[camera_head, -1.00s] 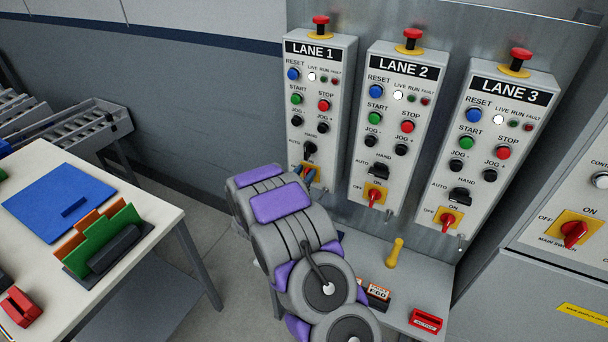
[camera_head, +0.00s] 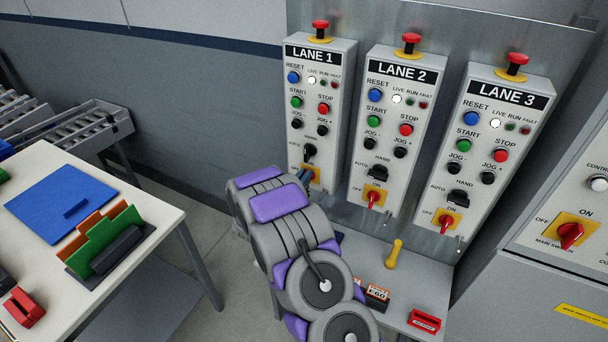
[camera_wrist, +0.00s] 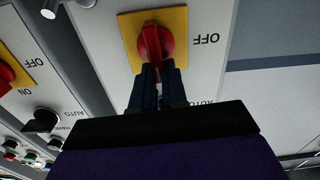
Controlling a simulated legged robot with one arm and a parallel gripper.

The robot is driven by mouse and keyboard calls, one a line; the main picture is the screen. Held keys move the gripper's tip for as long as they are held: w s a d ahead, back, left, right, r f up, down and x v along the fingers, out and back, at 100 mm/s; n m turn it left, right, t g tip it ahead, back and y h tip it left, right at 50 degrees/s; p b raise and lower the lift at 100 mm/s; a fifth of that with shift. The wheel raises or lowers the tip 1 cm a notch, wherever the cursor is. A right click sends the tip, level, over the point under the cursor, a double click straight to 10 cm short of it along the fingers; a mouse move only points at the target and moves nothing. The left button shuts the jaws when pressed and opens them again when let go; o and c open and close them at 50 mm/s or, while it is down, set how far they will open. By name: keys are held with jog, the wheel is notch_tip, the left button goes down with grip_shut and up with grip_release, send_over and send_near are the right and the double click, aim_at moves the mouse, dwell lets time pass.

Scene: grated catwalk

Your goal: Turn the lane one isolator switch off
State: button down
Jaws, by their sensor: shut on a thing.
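The lane one isolator is a red rotary knob (camera_wrist: 155,45) on a yellow plate (camera_wrist: 127,25), shown upside down in the wrist view. An OFF label lies to its right there. The knob's grip lies roughly along the fingers. My gripper (camera_wrist: 158,75) is shut on the knob, its dark fingertips at the near end. In the head view the yellow plate (camera_head: 315,175) shows low on the LANE 1 panel (camera_head: 318,110), with the knob mostly hidden by my gripper (camera_head: 305,175). The LANE 1 live lamp (camera_head: 311,80) looks white.
The LANE 2 panel (camera_head: 394,130) and LANE 3 panel (camera_head: 491,150) stand close on the right, with similar red isolators. A shelf (camera_head: 420,290) below holds a yellow-handled item (camera_head: 394,254) and small boxes. A table (camera_head: 150,240) stands at the left.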

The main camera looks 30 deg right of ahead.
jog(key=n+p, duration=0.2)
jog(key=p, duration=0.1)
jog(key=n+p, duration=0.1)
jog(key=shift+w+a+r+p, duration=0.25)
jog(key=shift+w+a+p, duration=0.05)
jog(key=shift+w+p, duration=0.1)
jog(key=shift+w+a+f+n+p, duration=0.35)
jog(key=shift+n+p, duration=0.9)
jog(key=shift+n, duration=1.15)
jog(key=shift+w+a+f+n+p, duration=0.1)
jog(key=shift+f+n+p, duration=0.5)
jog(key=shift+n+p, duration=1.25)
jog(key=shift+w+a+f+n+p, duration=0.2)
jog(key=shift+f+n+p, duration=0.4)
jog(key=shift+n, duration=2.35)
jog(key=shift+r, duration=0.1)
jog(key=c, duration=1.6)
grip_release()
jog(key=o, duration=0.3)
jog(key=shift+w+f, duration=0.2)
jog(key=shift+w, duration=0.05)
jog(key=shift+o, duration=0.7)
jog(key=shift+s+d+r, duration=0.1)
jog(key=shift+s+r, duration=0.05)
jog(key=shift+s, duration=0.1)
